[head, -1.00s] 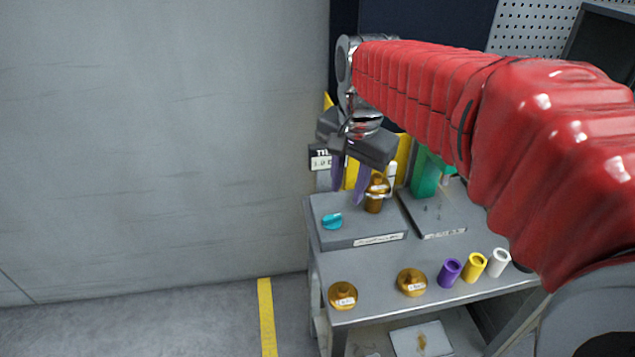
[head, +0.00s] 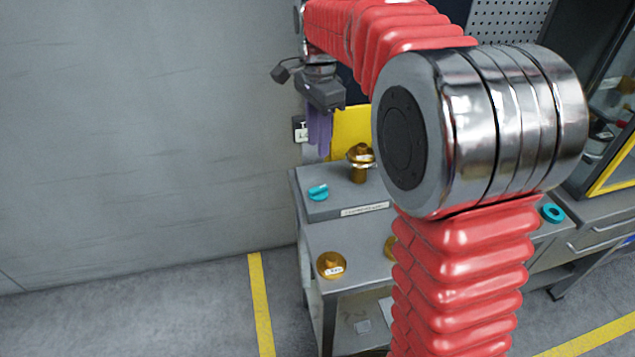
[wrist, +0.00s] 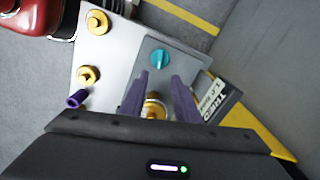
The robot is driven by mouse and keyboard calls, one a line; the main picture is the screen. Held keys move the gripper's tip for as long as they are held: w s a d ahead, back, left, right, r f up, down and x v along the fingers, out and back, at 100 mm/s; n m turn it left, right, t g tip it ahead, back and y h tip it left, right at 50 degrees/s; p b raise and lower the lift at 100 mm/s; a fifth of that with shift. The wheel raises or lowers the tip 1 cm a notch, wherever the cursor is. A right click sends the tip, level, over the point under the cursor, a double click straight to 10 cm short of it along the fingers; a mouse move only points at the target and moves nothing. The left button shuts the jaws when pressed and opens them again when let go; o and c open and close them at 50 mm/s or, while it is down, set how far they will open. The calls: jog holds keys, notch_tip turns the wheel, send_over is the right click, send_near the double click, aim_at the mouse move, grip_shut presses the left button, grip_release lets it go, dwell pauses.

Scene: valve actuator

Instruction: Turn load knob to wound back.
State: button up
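A teal knob (head: 318,192) sits on top of a grey box (head: 350,208) on the bench. Which part is the load knob is not labelled legibly; this teal knob is the one turning handle I see. A brass fitting (head: 360,170) stands upright on the same box, behind and right of the knob. My gripper (head: 319,140) hangs above the box's back, apart from the knob. In the wrist view my gripper's purple fingers (wrist: 158,84) are spread with nothing held. The teal knob (wrist: 159,58) shows beyond their tips, and the brass fitting (wrist: 153,108) shows between them.
A purple cylinder (wrist: 77,99) shows in the wrist view. A yellow panel (head: 350,132) stands behind the box. A grey wall (head: 150,130) fills the left; floor before it is clear.

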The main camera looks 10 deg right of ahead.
aim_at(317, 188)
jog(key=shift+f, duration=0.1)
notch_tip(317, 188, down, 14)
jog(key=shift+r, duration=0.2)
dwell(0.4)
grip_shut()
dwell(0.4)
jog(key=shift+a, duration=0.1)
